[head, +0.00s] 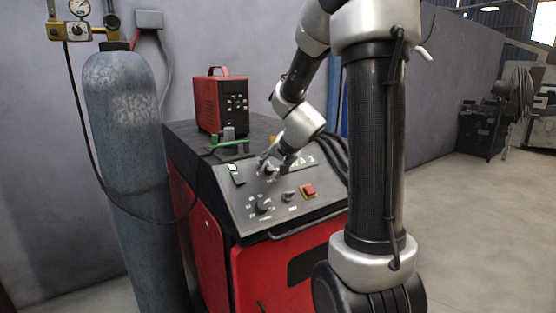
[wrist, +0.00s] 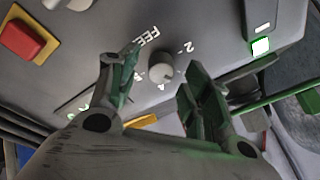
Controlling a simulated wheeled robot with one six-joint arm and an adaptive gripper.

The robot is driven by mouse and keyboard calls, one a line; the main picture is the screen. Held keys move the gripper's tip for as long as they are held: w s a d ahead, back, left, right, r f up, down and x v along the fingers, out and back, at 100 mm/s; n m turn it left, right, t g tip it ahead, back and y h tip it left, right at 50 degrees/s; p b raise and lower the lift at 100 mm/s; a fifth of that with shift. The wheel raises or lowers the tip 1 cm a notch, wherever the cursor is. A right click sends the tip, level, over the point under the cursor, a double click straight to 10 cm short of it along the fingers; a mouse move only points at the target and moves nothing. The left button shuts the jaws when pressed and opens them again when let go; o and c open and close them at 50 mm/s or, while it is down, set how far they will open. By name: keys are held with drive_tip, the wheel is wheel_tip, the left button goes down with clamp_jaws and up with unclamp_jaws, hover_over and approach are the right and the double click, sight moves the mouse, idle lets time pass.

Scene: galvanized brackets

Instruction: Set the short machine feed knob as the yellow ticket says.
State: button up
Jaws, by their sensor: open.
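The red machine with a dark sloping panel (head: 225,195) stands in the middle of the head view. In the wrist view its feed knob (wrist: 161,70) is a small round grey knob, with "FEED" and a "2" printed around it. Other marks are partly hidden, and I cannot tell the knob's setting. My gripper (head: 273,165) is over the upper panel in the head view and hides most of this knob. In the wrist view my gripper (wrist: 158,82) is open, its fingers on either side of the knob, with no clear contact. A yellow patch (wrist: 141,122) shows behind the fingers; no writing is readable.
The panel also bears a red button (head: 309,190) on yellow, a lit switch (head: 237,174) and a larger lower dial (head: 263,207). A red box (head: 222,103) and a green-handled item (head: 230,146) sit on top. A gas cylinder (head: 130,170) stands left; open floor lies right.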

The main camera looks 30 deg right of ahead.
drive_tip(key=v, duration=1.1)
drive_tip(key=shift+f, duration=0.1)
drive_tip(key=s+a+f+n+g, duration=0.1)
drive_tip(key=s+a+n+g, duration=0.1)
drive_tip(key=s, duration=0.9)
drive_tip(key=s+a+n+g, duration=0.2)
drive_tip(key=s+a+n, duration=0.3)
drive_tip(key=s, duration=0.6)
drive_tip(key=n, duration=0.2)
drive_tip(key=shift+f+n+g, duration=0.3)
drive_tip(key=shift+f+g, duration=0.1)
